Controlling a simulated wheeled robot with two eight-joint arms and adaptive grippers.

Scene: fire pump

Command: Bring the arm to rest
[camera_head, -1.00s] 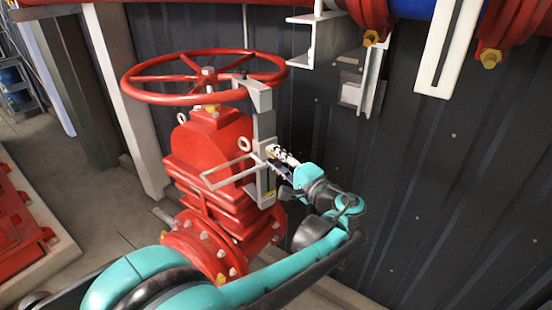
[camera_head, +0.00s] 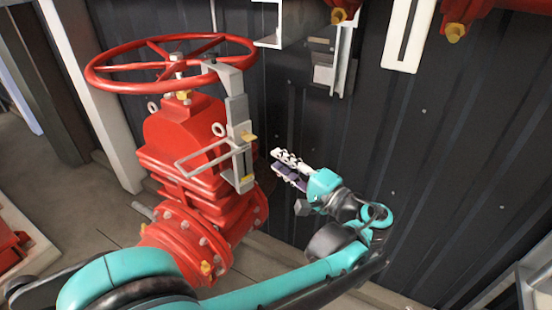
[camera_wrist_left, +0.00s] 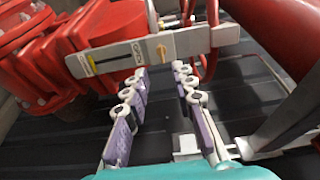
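My left gripper (camera_head: 282,167) is to the right of the red valve, in front of the dark wall, with clear space between it and the valve. In the left wrist view its two fingers (camera_wrist_left: 158,92) stand apart with nothing between them. The teal left arm (camera_head: 330,262) comes in from the lower left and bends up to the gripper. The grey lock bracket (camera_head: 240,135) with a small brass knob (camera_head: 248,137) is on the valve's side, left of the gripper. The bracket also shows beyond the fingertips in the left wrist view (camera_wrist_left: 185,43). My right gripper is not in view.
The red valve body (camera_head: 185,145) carries a red handwheel (camera_head: 110,83). A dark ribbed wall (camera_head: 440,150) stands behind the gripper. A white slotted bracket (camera_head: 409,35) hangs at the top right. A white post (camera_head: 108,95) stands left of the valve.

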